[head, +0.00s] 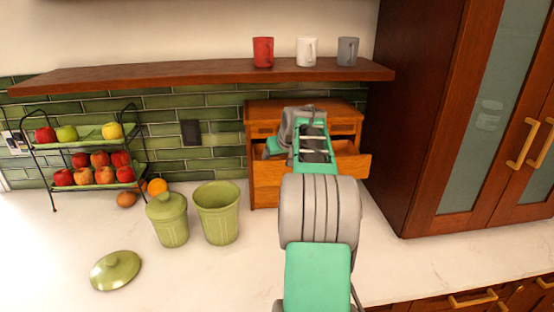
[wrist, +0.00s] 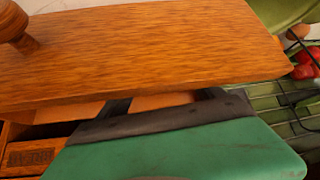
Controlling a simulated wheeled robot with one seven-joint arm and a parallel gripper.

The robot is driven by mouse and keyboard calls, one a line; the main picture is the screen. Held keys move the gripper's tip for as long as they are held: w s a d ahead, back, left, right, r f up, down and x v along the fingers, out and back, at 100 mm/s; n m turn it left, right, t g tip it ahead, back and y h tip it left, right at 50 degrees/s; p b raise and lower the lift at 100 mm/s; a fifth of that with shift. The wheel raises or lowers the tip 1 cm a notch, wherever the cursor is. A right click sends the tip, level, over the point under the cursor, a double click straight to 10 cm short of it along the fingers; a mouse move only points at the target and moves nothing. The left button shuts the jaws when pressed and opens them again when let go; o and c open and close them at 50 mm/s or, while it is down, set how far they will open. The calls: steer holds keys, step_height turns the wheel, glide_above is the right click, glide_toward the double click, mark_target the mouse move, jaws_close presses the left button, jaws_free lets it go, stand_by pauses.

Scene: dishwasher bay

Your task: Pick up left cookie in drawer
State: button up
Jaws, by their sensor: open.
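The small wooden cabinet (head: 258,112) stands on the counter against the tiled wall, and its drawer (head: 355,163) is pulled out. The drawer front (wrist: 150,45) fills the top of the wrist view. My gripper (wrist: 166,101) is at the drawer opening, just behind the drawer front, with its dark fingers apart and partly hidden by its green body. A tan patch shows between the fingers; I cannot tell whether it is drawer wood or something else. No cookie is recognizable in either view; my arm, the gripper and the drawer front hide most of the drawer inside.
A lidded green canister (head: 168,220) and an open green canister (head: 218,213) stand left of the cabinet. A green lid (head: 115,270) lies on the counter. A fruit rack (head: 90,160) is farther left. A shelf (head: 200,75) with mugs hangs above. A tall cupboard (head: 430,110) bounds the right.

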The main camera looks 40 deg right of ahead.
steer(key=shift+w+d, duration=0.1)
steer(key=shift+c, duration=0.4)
steer(key=c, duration=0.7)
